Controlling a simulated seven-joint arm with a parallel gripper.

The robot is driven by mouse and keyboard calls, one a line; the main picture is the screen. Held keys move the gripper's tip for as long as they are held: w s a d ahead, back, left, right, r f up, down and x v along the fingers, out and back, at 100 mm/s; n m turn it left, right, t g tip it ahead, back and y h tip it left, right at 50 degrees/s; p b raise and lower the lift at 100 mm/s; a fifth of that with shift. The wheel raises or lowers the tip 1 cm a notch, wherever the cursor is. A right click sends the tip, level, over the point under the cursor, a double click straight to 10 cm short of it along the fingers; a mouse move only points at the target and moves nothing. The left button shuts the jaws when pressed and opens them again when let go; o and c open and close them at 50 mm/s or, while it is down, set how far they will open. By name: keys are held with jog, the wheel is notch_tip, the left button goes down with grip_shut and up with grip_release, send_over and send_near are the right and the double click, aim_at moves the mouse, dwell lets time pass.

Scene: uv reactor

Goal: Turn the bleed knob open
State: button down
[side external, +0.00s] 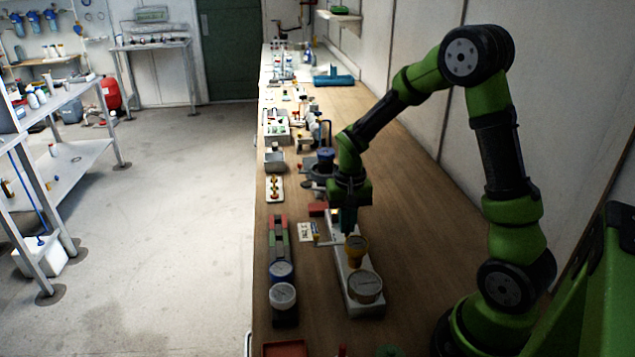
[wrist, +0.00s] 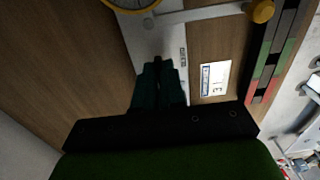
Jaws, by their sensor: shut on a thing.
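My gripper (side external: 347,230) points down over the plate's far end. In the wrist view my gripper's dark green fingers (wrist: 157,64) are close together over the white plate (wrist: 176,40), beside small dark printing. They are shut on a small dark piece, apparently the bleed knob, mostly hidden between the tips. A yellow ring (wrist: 131,8) and a pale rod ending in a yellow ball (wrist: 262,11) show at the top.
A printed card (side external: 307,232) lies left of the plate. Several items line the bench behind. Bare wood lies right of the plate.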

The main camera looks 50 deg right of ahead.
jog(key=shift+n, duration=0.3)
jog(key=n, duration=1.3)
jog(key=shift+n, duration=2.1)
jog(key=shift+w+r, duration=0.1)
jog(key=c, duration=1.2)
grip_release()
